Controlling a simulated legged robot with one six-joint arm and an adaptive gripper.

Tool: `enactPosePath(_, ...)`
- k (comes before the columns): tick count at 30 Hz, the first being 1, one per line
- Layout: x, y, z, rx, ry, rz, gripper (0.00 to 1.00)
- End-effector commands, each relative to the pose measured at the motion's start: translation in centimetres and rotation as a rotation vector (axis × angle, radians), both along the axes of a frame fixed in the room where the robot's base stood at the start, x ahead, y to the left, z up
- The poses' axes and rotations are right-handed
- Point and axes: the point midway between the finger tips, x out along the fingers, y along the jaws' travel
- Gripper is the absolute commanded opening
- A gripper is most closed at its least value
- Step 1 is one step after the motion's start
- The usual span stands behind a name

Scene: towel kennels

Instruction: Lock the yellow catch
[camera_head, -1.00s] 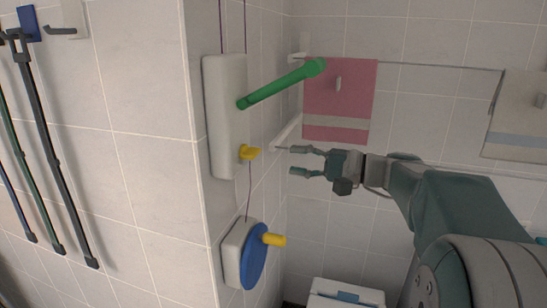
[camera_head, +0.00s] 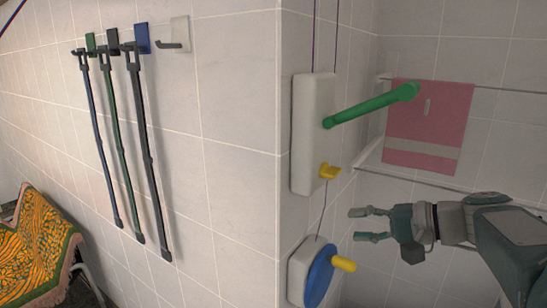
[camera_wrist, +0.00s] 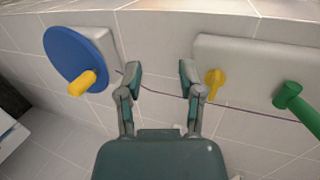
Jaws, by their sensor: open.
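The yellow catch (camera_head: 329,171) sits on the lower end of the white wall box (camera_head: 309,134). A green lever (camera_head: 372,105) sticks out from the same box, above the catch. My gripper (camera_head: 369,225) is open and empty, to the right of and below the catch, apart from it. In the wrist view, the catch (camera_wrist: 214,82) lies just right of my gripper's right finger, and the green lever (camera_wrist: 300,108) is farther right. My gripper (camera_wrist: 160,80) shows a clear gap between its fingers, with wall and a thin cord behind.
Below the box is a blue disc (camera_head: 318,275) with a yellow knob (camera_head: 344,263) on a white mount. A pink towel (camera_head: 429,127) hangs on a rail behind. Several dark poles (camera_head: 147,150) hang at left. A patterned cloth (camera_head: 38,245) lies on a chair.

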Motion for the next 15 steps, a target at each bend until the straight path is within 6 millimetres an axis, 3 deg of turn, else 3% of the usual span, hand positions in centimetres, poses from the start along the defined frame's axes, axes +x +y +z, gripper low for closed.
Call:
enactPosePath(1, -1.6, 2.0, -1.2, -0.088, 0.034, 0.029, 0.49)
enactPosePath(6, -7.0, 5.1, -6.1, -0.409, 0.119, 0.091, 0.49)
enactPosePath(10, -10.8, 5.5, -9.2, -0.664, 0.122, 0.127, 0.49)
enactPosePath(15, -14.8, 4.3, -12.2, -0.988, 0.045, 0.165, 0.49)
